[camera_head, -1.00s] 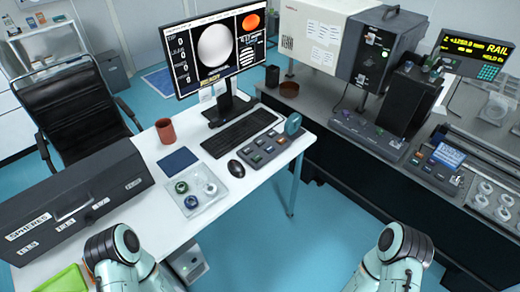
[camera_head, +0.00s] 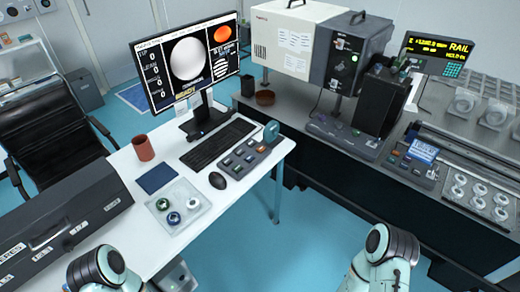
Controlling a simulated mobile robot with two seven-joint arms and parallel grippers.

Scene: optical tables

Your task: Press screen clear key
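A grey key box (camera_head: 238,162) with several coloured keys stands on the white desk, right of the black keyboard (camera_head: 218,144). Its key labels are too small to read, so I cannot tell which key is the screen clear key. The monitor (camera_head: 190,60) behind it shows a grey disc, an orange shape, a striped patch and the word READY. Parts of my two arms show at the bottom left and bottom right. Both grippers are out of view, and nothing of mine is at the key box.
A mouse (camera_head: 217,180), a blue pad (camera_head: 157,178), a red-brown cup (camera_head: 143,148) and a clear tray (camera_head: 192,222) with small round items are on the desk. A dark case (camera_head: 60,225) lies at left. A bench with another key panel (camera_head: 413,168) stands right, beyond open floor (camera_head: 300,235).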

